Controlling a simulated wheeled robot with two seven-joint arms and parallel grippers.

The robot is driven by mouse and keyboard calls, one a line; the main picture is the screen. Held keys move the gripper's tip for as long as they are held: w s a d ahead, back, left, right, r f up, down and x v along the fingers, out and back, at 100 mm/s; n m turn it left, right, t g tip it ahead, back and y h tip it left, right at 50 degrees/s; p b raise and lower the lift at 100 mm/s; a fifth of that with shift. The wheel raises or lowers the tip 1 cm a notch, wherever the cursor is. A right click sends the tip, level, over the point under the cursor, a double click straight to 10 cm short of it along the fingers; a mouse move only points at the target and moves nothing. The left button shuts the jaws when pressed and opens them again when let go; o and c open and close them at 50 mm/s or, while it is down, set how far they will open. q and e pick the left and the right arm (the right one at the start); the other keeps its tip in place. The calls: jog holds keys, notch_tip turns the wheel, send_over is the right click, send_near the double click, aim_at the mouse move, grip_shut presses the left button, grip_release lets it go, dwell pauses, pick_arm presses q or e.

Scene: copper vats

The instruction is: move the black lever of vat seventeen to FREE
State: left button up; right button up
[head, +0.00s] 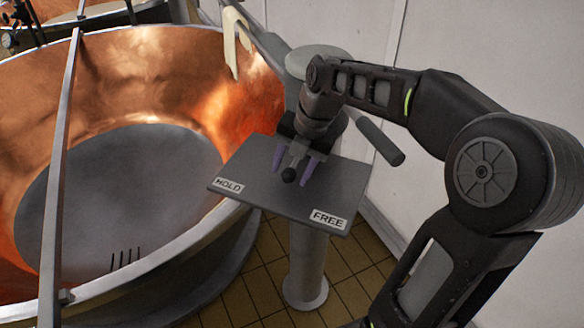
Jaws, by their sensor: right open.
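The black lever shows as a small round black knob (289,175) over a dark panel (245,167) on a grey post. The panel carries a HOLD label (229,185) at its left corner and a FREE label (328,219) at its front right corner. The knob is between the two labels. My right gripper (292,172) points down over the panel, open, with its purple fingertips on either side of the knob. I cannot tell whether they touch it. The rest of the lever is hidden. No vat number is readable. My left gripper is out of view.
A large copper vat (150,75) with a metal rim fills the left, crossed by a metal bar (62,150). A cream hooked piece (237,40) hangs on its rim. A dark grey cylinder (380,140) sticks out behind the panel. A white wall (350,30) stands close behind.

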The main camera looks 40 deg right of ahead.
jog(key=v, duration=0.7)
jog(key=shift+r, duration=0.4)
jog(key=shift+s+d, duration=0.1)
jog(key=shift+c, duration=0.7)
jog(key=shift+r+p, duration=0.3)
jog(key=shift+p, duration=0.1)
jog(key=shift+c, duration=0.7)
jog(key=w+r+m, duration=0.1)
jog(key=m, duration=0.2)
jog(key=w+a+r+m+p, duration=0.1)
jog(key=m, duration=0.2)
jog(key=w+a+r+m, duration=0.1)
jog(key=m, duration=0.2)
jog(key=shift+w+a, duration=0.1)
jog(key=shift+w, duration=0.2)
jog(key=c, duration=0.8)
jog(key=m, duration=0.5)
jog(key=shift+w+a+r+t, duration=0.3)
jog(key=shift+w+r, duration=0.05)
grip_shut()
jog(key=m, duration=0.4)
jog(key=shift+r, duration=0.1)
